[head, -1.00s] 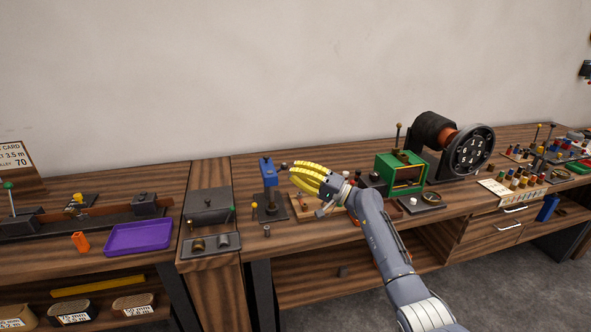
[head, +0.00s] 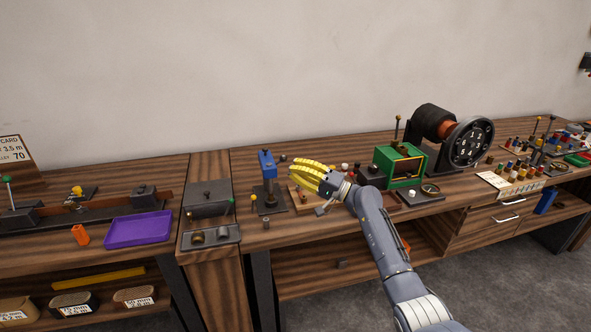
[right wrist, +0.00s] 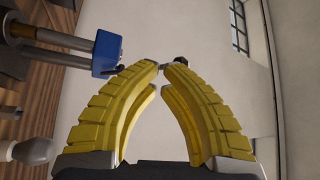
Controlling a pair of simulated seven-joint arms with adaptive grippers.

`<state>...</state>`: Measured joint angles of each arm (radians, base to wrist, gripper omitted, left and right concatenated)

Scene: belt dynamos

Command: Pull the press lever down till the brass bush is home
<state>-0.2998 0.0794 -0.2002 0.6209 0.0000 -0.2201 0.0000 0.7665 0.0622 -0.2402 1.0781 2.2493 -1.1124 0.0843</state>
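The press (head: 268,183) has a blue head on a dark post and base, left of my right gripper in the head view. Its blue head also shows in the right wrist view (right wrist: 107,53). A thin lever with a dark knob (right wrist: 181,61) runs out from the head, just beyond my fingertips. My right gripper (head: 293,168) has yellow fingers bent inward, tips almost together at the lever in the right wrist view (right wrist: 161,67). I cannot tell whether they touch or grip the lever. My left gripper is out of view.
A wooden block (head: 301,202) lies under my right gripper. A green-framed machine (head: 399,167) and a black wheel (head: 471,142) stand to the right. Left of the press are a dark tray with small round parts (head: 190,239) and a purple tray (head: 138,231).

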